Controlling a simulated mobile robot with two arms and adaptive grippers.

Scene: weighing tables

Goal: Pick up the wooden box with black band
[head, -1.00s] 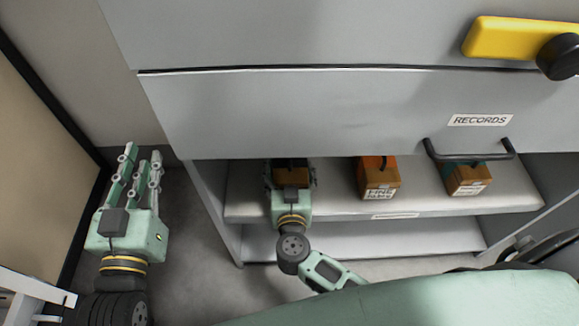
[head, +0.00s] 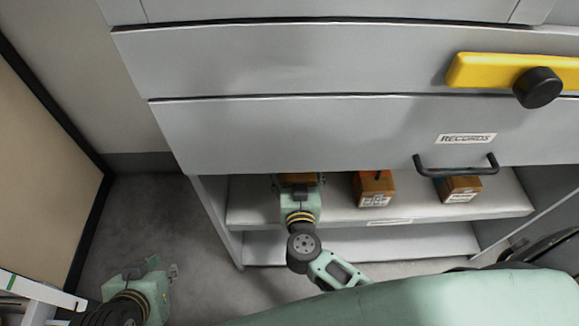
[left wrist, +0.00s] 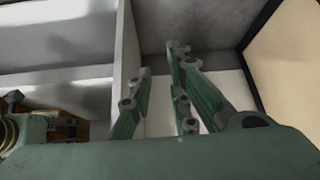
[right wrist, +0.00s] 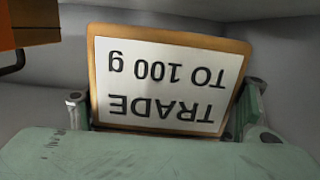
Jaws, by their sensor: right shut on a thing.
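My right gripper (head: 299,198) is shut on a wooden box (head: 298,178) at the left part of the shelf, below the drawer edge. In the right wrist view this box (right wrist: 165,85) fills the middle between the fingers, its label reading "TRADE TO 100 g" upside down. A black band on it cannot be made out clearly. Whether it touches the shelf is not clear. My left gripper (head: 150,272) is empty, low at the left over the floor. In the left wrist view its fingers (left wrist: 160,85) are apart.
A wooden box with orange (head: 374,190) and one with teal (head: 459,189) stand to the right on the shelf (head: 415,205). Above hangs a grey drawer labelled RECORDS (head: 467,139) with a black handle (head: 456,170). A wall panel (head: 45,170) stands left.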

